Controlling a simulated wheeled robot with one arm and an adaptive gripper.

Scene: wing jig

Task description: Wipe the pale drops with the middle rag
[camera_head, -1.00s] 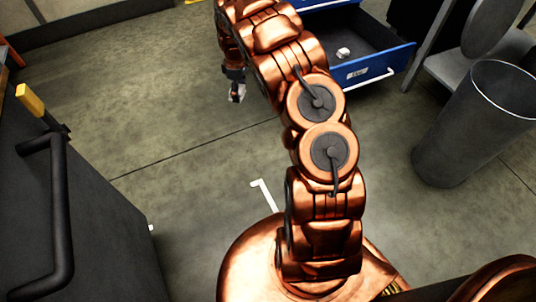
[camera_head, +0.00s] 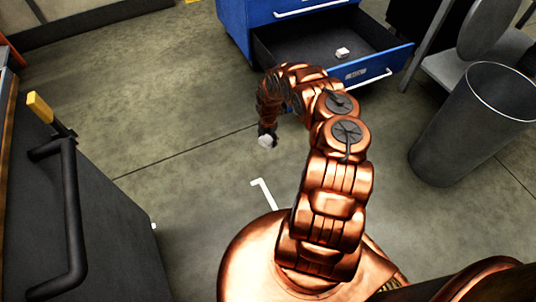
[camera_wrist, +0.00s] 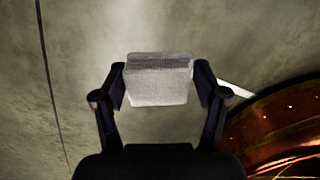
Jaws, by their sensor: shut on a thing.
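My gripper (camera_wrist: 160,84) is shut on a pale grey-white folded rag (camera_wrist: 158,88), which sits between its two dark fingers in the wrist view. In the head view the rag (camera_head: 266,141) hangs at the end of my bent arm, above the bare floor. Another small pale folded thing, possibly a rag (camera_head: 343,53), lies in the open drawer (camera_head: 300,47). No pale drops can be made out in either view.
The blue drawer cabinet (camera_head: 234,22) stands at the back with its drawer pulled out. A grey bin (camera_head: 462,130) stands at the right. A dark cart with a black handle (camera_head: 75,215) is at the left. The floor (camera_head: 170,110) between them is clear.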

